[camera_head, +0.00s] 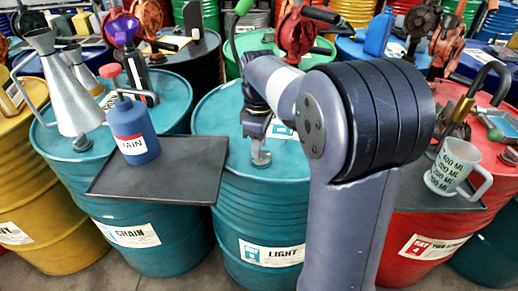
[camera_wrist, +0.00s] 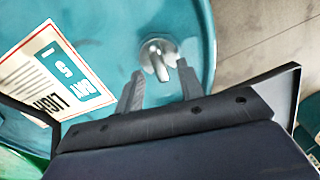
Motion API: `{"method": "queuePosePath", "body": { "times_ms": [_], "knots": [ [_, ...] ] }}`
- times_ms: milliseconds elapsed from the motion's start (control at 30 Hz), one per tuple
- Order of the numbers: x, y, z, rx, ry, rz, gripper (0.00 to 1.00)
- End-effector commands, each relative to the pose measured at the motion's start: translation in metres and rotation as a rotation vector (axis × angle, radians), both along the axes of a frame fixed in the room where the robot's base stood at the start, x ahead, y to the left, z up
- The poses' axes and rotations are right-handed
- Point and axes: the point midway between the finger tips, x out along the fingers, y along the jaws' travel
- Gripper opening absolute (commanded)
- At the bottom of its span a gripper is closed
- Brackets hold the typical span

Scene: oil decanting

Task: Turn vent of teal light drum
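The teal light drum (camera_head: 250,205) stands upright in the middle of the camera_head view, with a "LIGHT" label on its side. Its vent (camera_head: 261,157) is a small grey metal fitting on the drum top. In the wrist view the vent (camera_wrist: 159,57) is a shiny knob just ahead of the fingertips. My gripper (camera_wrist: 160,67) is open, with a finger to each side of the vent line and nothing held. In the camera_head view my gripper points down above the vent, partly hidden by my wrist. I cannot tell whether the fingers touch the vent.
A dark tray (camera_head: 165,170) with a blue chain oil can (camera_head: 135,135) sits to the left, by the teal chain drum (camera_head: 140,245). A red drum (camera_head: 420,235) with a measuring jug (camera_head: 455,167) stands right. A label sheet (camera_wrist: 50,80) lies on the drum top.

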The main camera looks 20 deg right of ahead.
Motion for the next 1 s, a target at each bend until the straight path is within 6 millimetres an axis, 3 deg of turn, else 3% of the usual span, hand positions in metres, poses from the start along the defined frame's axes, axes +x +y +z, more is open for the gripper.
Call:
{"method": "queuePosePath", "body": {
  "times_ms": [133,467,900,1000],
  "knots": [
    [-0.0003,0.0001,-0.0134,0.001,0.001,0.000,0.36],
    [-0.0001,0.0000,-0.0161,0.000,0.000,0.000,0.36],
    [-0.0002,0.0001,-0.0158,0.000,0.000,0.000,0.00],
    [-0.0003,0.0002,-0.0158,0.000,0.000,0.000,0.00]
  ]
}}
